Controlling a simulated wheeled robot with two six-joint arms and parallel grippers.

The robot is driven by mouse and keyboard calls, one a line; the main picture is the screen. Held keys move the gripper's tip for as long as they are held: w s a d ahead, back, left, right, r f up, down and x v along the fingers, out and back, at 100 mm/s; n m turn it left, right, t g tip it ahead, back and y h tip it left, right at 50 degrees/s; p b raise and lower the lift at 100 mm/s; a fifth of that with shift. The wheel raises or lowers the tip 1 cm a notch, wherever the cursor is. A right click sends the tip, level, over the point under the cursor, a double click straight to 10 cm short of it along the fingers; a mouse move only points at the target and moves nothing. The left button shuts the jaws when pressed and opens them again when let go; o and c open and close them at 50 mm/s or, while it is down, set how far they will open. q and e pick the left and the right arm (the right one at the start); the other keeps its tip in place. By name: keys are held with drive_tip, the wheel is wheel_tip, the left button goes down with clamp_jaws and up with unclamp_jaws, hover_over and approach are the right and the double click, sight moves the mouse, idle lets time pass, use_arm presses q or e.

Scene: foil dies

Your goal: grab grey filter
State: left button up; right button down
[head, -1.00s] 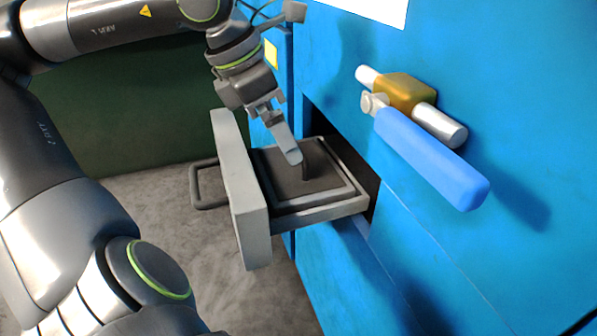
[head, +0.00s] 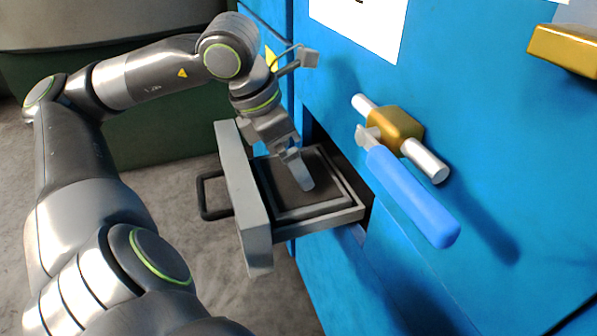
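The grey filter (head: 322,188) looks like a dark flat panel with a raised grey frame. It lies in the pulled-out drawer (head: 243,195) of the blue cabinet. My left gripper (head: 304,182) points down over the middle of the filter, its fingertips at or just above the panel. One finger shows clearly and covers the spot beneath it, so I cannot tell whether the fingers are apart or hold anything. My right gripper is out of view.
The drawer front has a dark handle (head: 213,195) on its left. A blue lever (head: 412,195) with a brass block (head: 395,131) sticks out from the blue cabinet (head: 480,110) right of the drawer. Grey floor (head: 180,190) is open left of the drawer.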

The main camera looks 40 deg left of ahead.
use_arm(q)
drive_tip(key=shift+b+x, duration=0.35)
drive_tip(key=shift+x, duration=0.75)
drive_tip(key=shift+c, duration=0.5)
drive_tip(key=c, duration=1.5)
